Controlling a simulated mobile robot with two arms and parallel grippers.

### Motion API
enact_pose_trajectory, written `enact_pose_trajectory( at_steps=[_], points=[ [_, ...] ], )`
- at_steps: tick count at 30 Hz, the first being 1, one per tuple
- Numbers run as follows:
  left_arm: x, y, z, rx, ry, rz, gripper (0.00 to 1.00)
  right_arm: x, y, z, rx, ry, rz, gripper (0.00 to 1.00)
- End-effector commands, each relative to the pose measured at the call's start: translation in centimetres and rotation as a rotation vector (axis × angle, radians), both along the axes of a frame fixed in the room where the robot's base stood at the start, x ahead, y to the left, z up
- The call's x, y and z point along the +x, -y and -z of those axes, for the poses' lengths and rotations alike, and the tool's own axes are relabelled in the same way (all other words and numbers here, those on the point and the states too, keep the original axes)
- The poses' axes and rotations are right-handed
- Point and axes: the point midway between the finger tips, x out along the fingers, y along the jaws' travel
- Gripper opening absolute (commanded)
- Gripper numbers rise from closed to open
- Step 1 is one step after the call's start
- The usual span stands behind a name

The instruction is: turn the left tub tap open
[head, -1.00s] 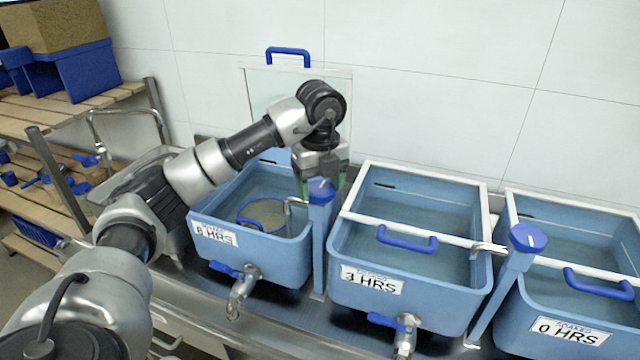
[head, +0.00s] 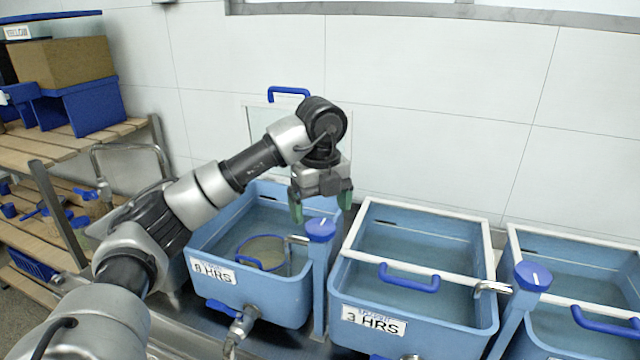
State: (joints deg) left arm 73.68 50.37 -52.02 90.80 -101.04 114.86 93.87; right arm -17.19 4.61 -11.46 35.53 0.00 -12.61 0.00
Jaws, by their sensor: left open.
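The left tub (head: 277,302) is light blue, labelled 8 HRS and holds water. At its right front corner, a blue post carries a round blue knob (head: 320,228) with a white mark on top and a metal spout (head: 297,241) reaching over the tub. Low on the tub's front is a metal outlet tap (head: 243,322) with a blue lever handle (head: 223,308). My left gripper (head: 321,204) points down just above the knob. Its green-tipped fingers are apart and empty, clear of the knob. My right gripper is not in view.
The 3 HRS tub (head: 450,335), with a white frame and blue handle (head: 409,278), stands close to the right, with another knobbed post (head: 532,276) beyond. A round sieve (head: 266,250) sits in the left tub. Wooden shelves (head: 25,165) stand at left.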

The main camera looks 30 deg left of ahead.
Motion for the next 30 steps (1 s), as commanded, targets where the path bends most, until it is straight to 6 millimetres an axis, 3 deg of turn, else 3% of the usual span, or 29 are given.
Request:
enact_pose_trajectory(
  at_steps=[3,12,30],
  points=[
    [0.1,-0.1,-2.9,0.003,0.006,-0.003,0.90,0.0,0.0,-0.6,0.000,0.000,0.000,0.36],
    [0.0,-0.1,-6.6,0.002,0.002,-0.003,0.90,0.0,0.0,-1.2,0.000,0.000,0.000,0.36],
    [0.0,-0.1,-7.0,0.001,0.001,-0.003,0.90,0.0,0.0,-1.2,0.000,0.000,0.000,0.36]
  ],
)
